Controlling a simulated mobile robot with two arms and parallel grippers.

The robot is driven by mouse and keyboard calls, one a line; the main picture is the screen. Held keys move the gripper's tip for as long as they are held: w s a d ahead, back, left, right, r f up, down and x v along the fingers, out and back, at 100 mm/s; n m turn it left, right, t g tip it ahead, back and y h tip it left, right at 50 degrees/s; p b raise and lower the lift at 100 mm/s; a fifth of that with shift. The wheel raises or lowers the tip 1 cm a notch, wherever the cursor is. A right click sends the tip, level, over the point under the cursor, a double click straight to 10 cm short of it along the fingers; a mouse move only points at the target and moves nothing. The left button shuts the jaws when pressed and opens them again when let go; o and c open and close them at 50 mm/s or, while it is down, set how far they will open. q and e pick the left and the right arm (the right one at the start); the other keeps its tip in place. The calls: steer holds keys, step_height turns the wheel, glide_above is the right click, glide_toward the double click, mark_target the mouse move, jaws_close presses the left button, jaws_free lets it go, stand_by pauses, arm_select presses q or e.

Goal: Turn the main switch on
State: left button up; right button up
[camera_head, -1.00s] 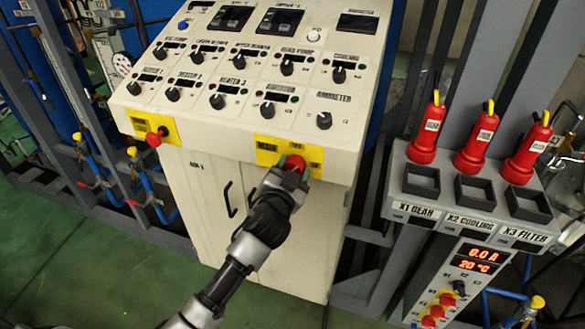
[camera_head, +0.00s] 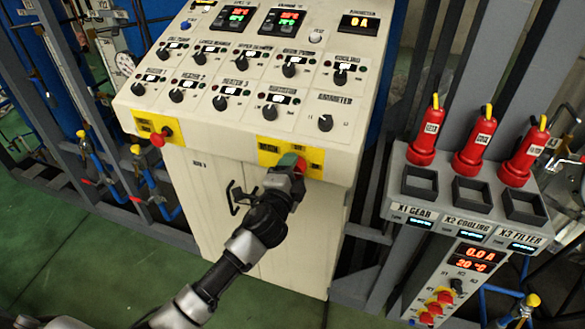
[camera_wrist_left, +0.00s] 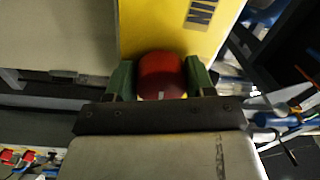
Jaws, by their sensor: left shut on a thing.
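The main switch is a red knob (camera_head: 301,167) on a yellow plate (camera_head: 268,150) at the front edge of the cream control cabinet. My left gripper (camera_head: 292,163) is at this knob, with its arm reaching up from the lower left. In the left wrist view the round red knob (camera_wrist_left: 161,76) sits between the two green fingers, one on each side, in front of the yellow plate (camera_wrist_left: 172,25). The gripper is shut on it. The fingers hide part of the knob in the head view. The cabinet's displays (camera_head: 282,22) are lit. My right gripper is not in view.
A second red knob (camera_head: 158,138) on a yellow plate is at the panel's left. Several black dials (camera_head: 325,123) cover the sloped panel. A grey stand (camera_head: 480,222) with red plugs (camera_head: 475,147) is at the right. Green floor is open at the lower left.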

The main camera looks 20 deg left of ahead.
arm_select(q)
steer(key=shift+m, duration=0.6)
steer(key=o, duration=0.9)
steer(key=s, duration=0.3)
steer(key=s+b, duration=0.1)
steer(key=s, duration=0.3)
steer(key=s+b, duration=0.1)
steer(key=s, duration=0.2)
steer(key=shift+s+a+f, duration=0.15)
steer(key=shift+s+f, duration=0.1)
steer(key=shift+s, duration=0.15)
